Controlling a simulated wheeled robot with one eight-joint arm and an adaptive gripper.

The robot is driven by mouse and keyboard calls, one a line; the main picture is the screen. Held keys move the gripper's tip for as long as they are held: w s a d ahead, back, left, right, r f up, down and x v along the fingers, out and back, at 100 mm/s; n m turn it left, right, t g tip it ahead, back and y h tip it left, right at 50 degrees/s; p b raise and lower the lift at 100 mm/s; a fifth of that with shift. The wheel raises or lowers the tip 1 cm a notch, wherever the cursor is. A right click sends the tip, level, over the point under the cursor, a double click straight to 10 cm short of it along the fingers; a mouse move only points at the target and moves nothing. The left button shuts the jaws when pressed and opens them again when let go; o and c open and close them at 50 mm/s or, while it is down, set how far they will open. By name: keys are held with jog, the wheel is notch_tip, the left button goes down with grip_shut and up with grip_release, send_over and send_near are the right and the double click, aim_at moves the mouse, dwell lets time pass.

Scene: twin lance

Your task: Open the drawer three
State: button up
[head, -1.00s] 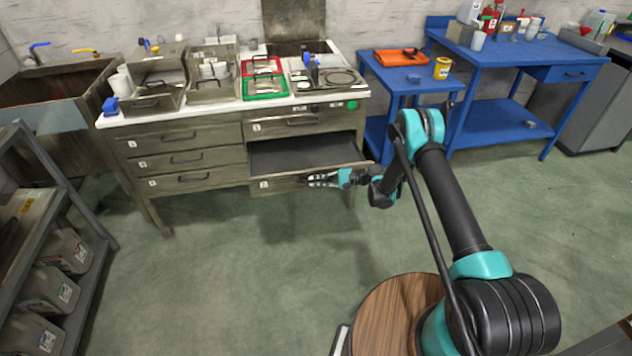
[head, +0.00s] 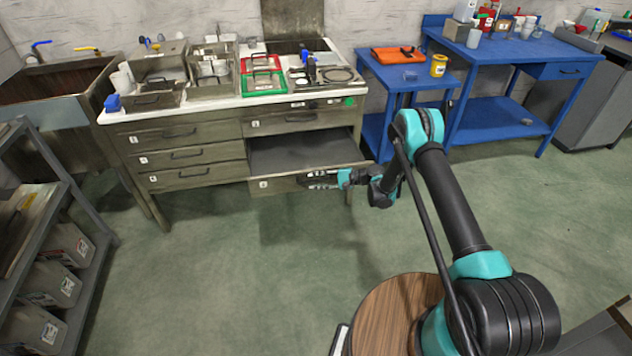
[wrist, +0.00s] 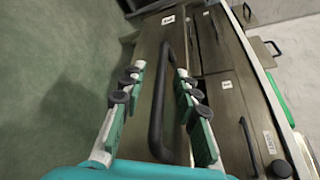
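A wooden cabinet (head: 150,193) stands at the left back with drawers in two columns. Its lower right drawer (head: 285,185) is pulled out, and its grey, empty-looking inside (head: 305,150) shows below the shut upper right drawer (head: 270,125). The number labels are too small to read surely. My gripper (head: 318,181) is at the front of the pulled-out drawer. In the wrist view, my gripper (wrist: 160,78) is open, with one finger on each side of the dark bar handle (wrist: 157,125). Gaps show between the handle and both fingers.
Three shut drawers (head: 185,157) fill the cabinet's left column. Trays and a green-framed rack (head: 265,82) stand on the white top. A blue table (head: 400,85) stands to the right, a grey shelf (head: 75,205) at the far left. The floor before the cabinet is clear.

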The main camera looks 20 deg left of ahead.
jog(key=shift+d, duration=0.1)
jog(key=v, duration=1.2)
jog(key=shift+w, duration=0.1)
jog(key=w+d+r+t+h, duration=0.1)
jog(key=d+r+h, duration=0.15)
jog(key=r, duration=0.35)
jog(key=d+r+t+h, duration=0.1)
jog(key=d+r, duration=0.3)
jog(key=r, duration=0.2)
jog(key=s+d+r+n+t+h, duration=0.1)
jog(key=s+d+r+t+h, duration=0.25)
jog(key=s+d+r, duration=0.45)
jog(key=s+d+r+n+t+h, duration=0.2)
jog(key=s+d+h, duration=0.6)
jog(key=s+d, duration=1.6)
jog(key=shift+d+r+n, duration=0.4)
jog(key=shift+d+r, duration=0.05)
jog(key=shift+r, duration=0.3)
